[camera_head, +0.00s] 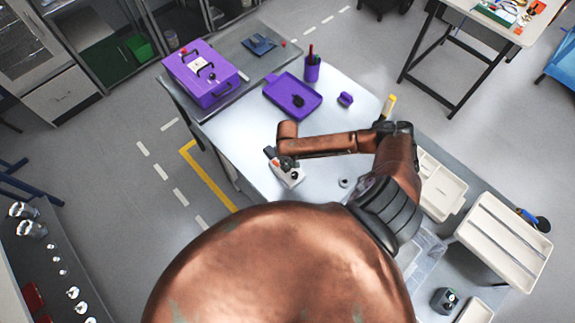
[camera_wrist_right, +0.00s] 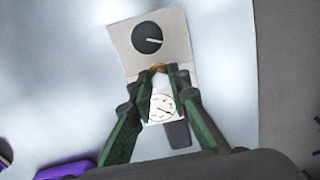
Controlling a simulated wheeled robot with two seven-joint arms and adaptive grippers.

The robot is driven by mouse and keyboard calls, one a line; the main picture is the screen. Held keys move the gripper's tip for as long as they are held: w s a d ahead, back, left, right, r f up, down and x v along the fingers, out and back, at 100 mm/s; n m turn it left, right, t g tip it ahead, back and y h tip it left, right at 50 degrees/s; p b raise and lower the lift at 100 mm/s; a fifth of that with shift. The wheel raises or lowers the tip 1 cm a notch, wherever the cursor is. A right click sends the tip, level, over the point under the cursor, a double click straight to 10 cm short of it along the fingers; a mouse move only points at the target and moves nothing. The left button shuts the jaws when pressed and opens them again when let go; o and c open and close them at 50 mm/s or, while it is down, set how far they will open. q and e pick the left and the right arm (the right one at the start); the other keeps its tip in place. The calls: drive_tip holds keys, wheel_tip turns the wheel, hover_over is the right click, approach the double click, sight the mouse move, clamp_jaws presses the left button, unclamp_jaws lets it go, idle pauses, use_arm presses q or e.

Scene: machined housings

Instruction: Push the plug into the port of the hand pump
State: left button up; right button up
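The hand pump (camera_head: 291,179) is a small pale block on the table, partly under my right gripper (camera_head: 272,153) in the head view. In the right wrist view it is a pale plate with a round black dial (camera_wrist_right: 147,38) and a white gauge face (camera_wrist_right: 162,108). My right gripper (camera_wrist_right: 164,74) has its two green fingers close together around a small whitish piece with a brass end, which appears to be the plug (camera_wrist_right: 160,82). The plug is over the pump; the port is hidden, and I cannot tell whether they touch. My left gripper is not in view.
On the table (camera_head: 237,133) are a purple tray (camera_head: 273,97), a purple pen cup (camera_head: 312,72), a purple block (camera_head: 345,99) and a small grey ring (camera_head: 344,183). A purple case (camera_head: 203,75) stands at the back left. Cream trays (camera_head: 440,189) are at the right. The table left of the pump is clear.

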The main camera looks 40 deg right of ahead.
drive_tip(key=o, duration=0.4)
drive_tip(key=shift+o, duration=0.2)
wheel_tip(320, 180, up, 12)
idle(0.4)
wheel_tip(320, 180, down, 12)
drive_tip(key=shift+r, duration=0.2)
idle(0.5)
drive_tip(key=shift+r, duration=0.15)
